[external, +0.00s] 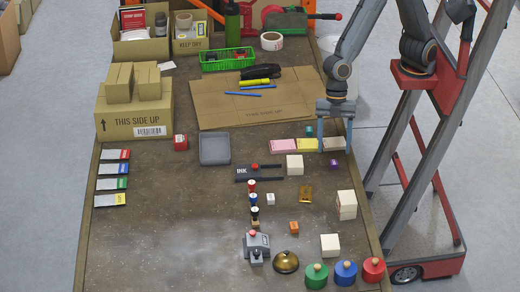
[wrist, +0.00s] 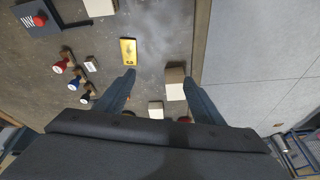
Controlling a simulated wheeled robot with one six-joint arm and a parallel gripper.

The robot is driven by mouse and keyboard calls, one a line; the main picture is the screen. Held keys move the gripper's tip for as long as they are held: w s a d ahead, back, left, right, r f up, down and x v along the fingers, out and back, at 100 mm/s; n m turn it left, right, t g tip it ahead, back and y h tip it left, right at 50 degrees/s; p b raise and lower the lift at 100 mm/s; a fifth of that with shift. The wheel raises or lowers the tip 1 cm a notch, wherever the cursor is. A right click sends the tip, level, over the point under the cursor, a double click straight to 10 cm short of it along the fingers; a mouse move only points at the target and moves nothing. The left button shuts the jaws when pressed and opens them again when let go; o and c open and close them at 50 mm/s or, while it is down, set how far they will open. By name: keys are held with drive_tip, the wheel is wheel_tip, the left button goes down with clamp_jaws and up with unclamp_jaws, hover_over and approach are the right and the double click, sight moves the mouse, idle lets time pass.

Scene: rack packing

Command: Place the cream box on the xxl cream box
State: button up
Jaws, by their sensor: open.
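Several cream boxes stand on the table. One cream box (external: 294,165) is right of the ink pad. Another cream box (external: 330,245) is nearer the front. I cannot tell which is the xxl one. My gripper (external: 335,150) is open and empty, above the table behind the stack. In the wrist view, the stack (wrist: 175,84) shows between the fingers of my gripper (wrist: 160,77), apart from them, and the front cream box (wrist: 155,111) lies beyond.
A gold bar (external: 305,193), an orange cube (external: 294,227) and a purple cube (external: 333,164) lie near the stack. Stamps (external: 253,198) stand to the left. A brass bell (external: 286,262) and coloured round containers (external: 346,272) line the front.

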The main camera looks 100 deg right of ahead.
drive_tip(key=w+d+m+h, duration=0.15)
drive_tip(key=d+m, duration=0.35)
drive_tip(key=d, duration=1)
drive_tip(key=s+d+f+m+h, duration=0.1)
drive_tip(key=s+d+m, duration=0.3)
drive_tip(key=d, duration=0.7)
drive_tip(key=s+d+f+m+h, duration=0.1)
drive_tip(key=s+d+m, duration=0.3)
drive_tip(key=d, duration=0.7)
drive_tip(key=shift+s+d+m, duration=0.25)
drive_tip(key=shift+d+m, duration=0.1)
drive_tip(key=shift+m, duration=0.65)
idle(3.3)
